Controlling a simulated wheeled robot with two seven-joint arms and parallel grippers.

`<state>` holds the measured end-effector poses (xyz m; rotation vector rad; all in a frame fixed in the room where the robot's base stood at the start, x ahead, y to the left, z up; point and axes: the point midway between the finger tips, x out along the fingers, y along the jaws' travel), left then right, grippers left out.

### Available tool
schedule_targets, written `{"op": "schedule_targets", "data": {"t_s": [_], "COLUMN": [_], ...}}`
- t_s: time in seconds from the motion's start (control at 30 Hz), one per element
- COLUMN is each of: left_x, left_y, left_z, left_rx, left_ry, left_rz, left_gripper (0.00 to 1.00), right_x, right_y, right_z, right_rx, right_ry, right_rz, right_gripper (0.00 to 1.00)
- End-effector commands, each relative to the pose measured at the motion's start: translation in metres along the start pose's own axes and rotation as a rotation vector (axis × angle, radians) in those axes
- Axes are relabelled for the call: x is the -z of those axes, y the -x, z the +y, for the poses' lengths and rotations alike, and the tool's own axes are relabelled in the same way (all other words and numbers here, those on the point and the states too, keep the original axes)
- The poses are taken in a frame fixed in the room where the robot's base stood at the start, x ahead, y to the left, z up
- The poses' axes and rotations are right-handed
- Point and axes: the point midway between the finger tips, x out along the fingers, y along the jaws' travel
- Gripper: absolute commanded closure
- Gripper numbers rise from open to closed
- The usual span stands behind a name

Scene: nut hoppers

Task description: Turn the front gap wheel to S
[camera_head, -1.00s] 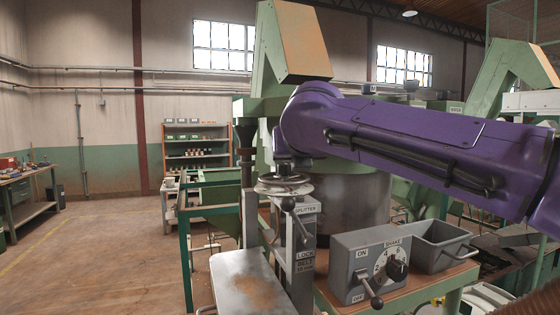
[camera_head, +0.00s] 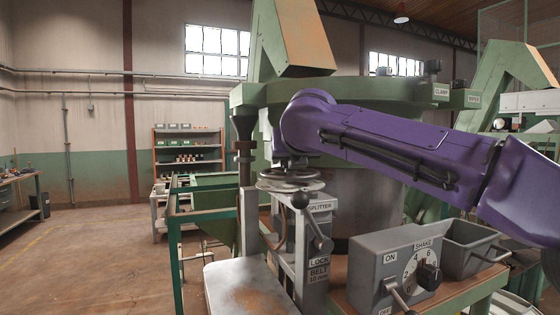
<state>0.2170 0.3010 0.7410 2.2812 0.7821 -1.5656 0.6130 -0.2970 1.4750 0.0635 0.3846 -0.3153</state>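A grey metal handwheel (camera_head: 290,180), which looks like the gap wheel, lies flat on top of the splitter post. No S mark on it can be read. My purple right arm comes in from the right and bends down over the wheel. My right gripper (camera_head: 290,163) is at the wheel's top, seen small and dark; its fingers cannot be made out, nor whether they touch or grip the rim. My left gripper is not in view.
A SPLITTER lever (camera_head: 313,225) with a black knob stands just below the wheel. A SHAKE control box (camera_head: 395,268) with dial and lever sits at the right, beside a grey bin (camera_head: 468,248). A flat metal plate (camera_head: 245,288) is in front. Floor at left is clear.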

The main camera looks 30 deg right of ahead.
Motion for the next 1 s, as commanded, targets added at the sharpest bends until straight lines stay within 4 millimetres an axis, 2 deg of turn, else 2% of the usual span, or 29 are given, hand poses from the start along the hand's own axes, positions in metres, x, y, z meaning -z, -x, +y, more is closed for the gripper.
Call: {"op": "schedule_targets", "data": {"t_s": [0.1, 0.13, 0.2, 0.23, 1.0], "left_x": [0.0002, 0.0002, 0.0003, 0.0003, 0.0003], "left_y": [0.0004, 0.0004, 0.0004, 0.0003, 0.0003], "left_z": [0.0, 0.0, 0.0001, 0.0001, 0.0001], "left_rx": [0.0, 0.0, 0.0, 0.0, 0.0], "left_ry": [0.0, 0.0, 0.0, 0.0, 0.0], "left_rz": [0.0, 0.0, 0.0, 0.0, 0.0], "left_gripper": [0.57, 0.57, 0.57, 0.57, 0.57], "right_x": [0.0, 0.0001, 0.0001, 0.0002, 0.0008], "right_y": [0.0002, 0.0002, 0.0001, 0.0, -0.0009], "right_z": [-0.0019, -0.002, -0.002, -0.0019, 0.0009], "right_rx": [0.003, 0.003, 0.004, 0.003, 0.001], "right_ry": [-0.001, -0.001, -0.001, 0.0, 0.001], "right_rz": [0.001, 0.001, 0.001, 0.001, 0.003], "right_gripper": [0.44, 0.51, 0.74, 0.81, 0.81]}}
